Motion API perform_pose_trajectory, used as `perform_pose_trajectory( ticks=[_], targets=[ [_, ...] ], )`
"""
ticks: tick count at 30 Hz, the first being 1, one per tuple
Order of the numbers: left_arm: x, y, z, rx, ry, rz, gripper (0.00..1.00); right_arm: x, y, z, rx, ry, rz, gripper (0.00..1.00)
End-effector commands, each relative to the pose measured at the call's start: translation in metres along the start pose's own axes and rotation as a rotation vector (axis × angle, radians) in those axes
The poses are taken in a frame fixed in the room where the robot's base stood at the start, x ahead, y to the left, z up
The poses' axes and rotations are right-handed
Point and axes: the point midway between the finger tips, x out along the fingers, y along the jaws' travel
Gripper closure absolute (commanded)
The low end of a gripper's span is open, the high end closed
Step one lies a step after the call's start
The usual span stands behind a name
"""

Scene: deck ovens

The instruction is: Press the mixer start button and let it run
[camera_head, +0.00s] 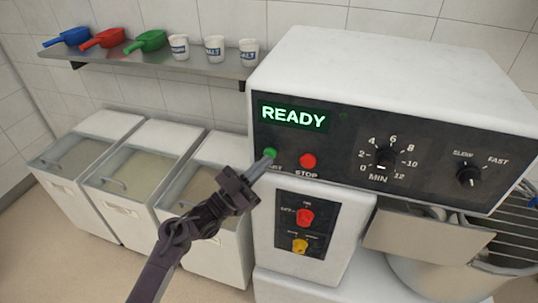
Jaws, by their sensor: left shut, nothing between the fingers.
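The white mixer (400,75) fills the right of the head view. Its dark panel has a lit green display (293,116) reading READY. Below the display are the green start button (270,153) and the red STOP button (308,161). My left gripper (268,158) is shut and empty, its fingertips at the green button's lower edge and covering part of its label. I cannot tell whether they touch the button. A MIN timer dial (382,157) and a SLOW-FAST knob (468,175) sit to the right. My right gripper is out of view.
A lower panel holds a red switch (305,217) and a yellow knob (300,246). The metal bowl (430,280) is at lower right. White bins (130,170) stand at left. A wall shelf (150,62) bears colored scoops and several cups.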

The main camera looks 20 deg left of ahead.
Motion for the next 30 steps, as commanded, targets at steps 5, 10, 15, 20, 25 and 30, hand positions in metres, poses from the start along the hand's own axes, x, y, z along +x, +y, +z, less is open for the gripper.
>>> perform_pose_trajectory(
  ticks=[5,10,15,20,25,30],
  targets=[
    [0.0013,-0.0010,0.0012,0.001,0.000,0.000,1.00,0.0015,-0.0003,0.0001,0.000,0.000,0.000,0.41],
    [0.0028,-0.0020,0.0023,0.001,0.000,0.000,1.00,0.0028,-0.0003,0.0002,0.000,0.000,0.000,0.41],
    [0.0041,-0.0030,0.0035,0.001,0.000,0.000,1.00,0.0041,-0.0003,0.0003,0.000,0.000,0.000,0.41],
    [0.0054,-0.0040,0.0045,0.001,-0.001,0.000,1.00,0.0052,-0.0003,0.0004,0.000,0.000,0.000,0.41],
    [0.0065,-0.0047,0.0049,0.000,-0.001,0.000,1.00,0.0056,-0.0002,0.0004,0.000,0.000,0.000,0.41],
    [0.0064,-0.0047,0.0048,0.000,-0.001,0.000,1.00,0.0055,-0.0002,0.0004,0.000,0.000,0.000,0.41]
  ],
)
